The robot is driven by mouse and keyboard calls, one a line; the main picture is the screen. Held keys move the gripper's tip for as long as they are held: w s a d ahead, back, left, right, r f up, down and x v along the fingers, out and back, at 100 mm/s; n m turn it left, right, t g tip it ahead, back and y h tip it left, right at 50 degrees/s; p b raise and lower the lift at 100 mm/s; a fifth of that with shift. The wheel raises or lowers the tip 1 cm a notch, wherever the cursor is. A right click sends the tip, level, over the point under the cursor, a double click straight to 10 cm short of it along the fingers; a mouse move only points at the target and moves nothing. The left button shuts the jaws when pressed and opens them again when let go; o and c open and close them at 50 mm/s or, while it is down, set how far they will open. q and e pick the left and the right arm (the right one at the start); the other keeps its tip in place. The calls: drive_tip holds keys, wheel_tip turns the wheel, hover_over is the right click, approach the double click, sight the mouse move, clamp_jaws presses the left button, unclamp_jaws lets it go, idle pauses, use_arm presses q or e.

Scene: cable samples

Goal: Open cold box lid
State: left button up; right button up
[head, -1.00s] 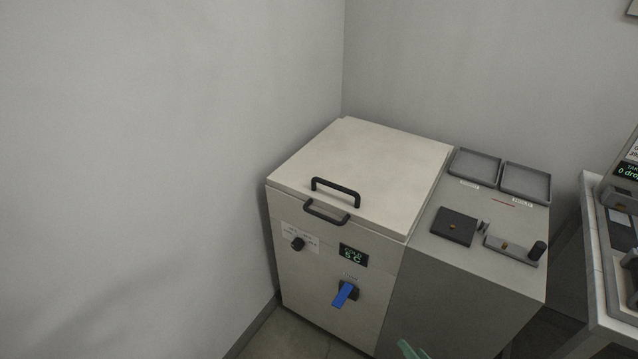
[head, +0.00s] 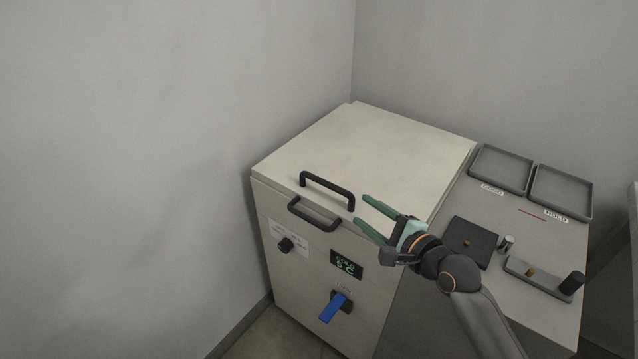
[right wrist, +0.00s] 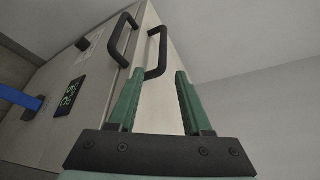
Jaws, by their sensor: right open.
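The cold box is a cream cabinet with a flat lid (head: 375,145), which is closed. A black bar handle (head: 328,188) stands on the lid near its front edge. A second black handle (head: 314,215) is on the front face just below it. My right gripper (head: 360,213) is open and empty, its green fingers pointing left toward the lid handle, a short way right of it. In the right wrist view the lid handle (right wrist: 156,52) shows beyond and between the open fingers (right wrist: 158,92), apart from them. My left gripper is not in view.
The box front has a black knob (head: 286,244), a display (head: 347,264) and a blue lever (head: 333,308). To the right, a grey counter holds two trays (head: 500,168), a dark square pad (head: 470,242) and a small fixture (head: 540,279). Walls stand behind and left.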

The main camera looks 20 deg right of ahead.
sight(337, 190)
drive_tip(key=x, duration=0.4)
drive_tip(key=b+x, duration=0.1)
drive_tip(key=x, duration=0.3)
drive_tip(key=b+x, duration=0.1)
drive_tip(key=x, duration=0.3)
drive_tip(key=shift+w+a+r, duration=0.2)
drive_tip(key=shift+w+r, duration=0.05)
drive_tip(key=shift+w, duration=0.2)
drive_tip(key=shift+c, duration=0.2)
clamp_jaws()
idle(0.8)
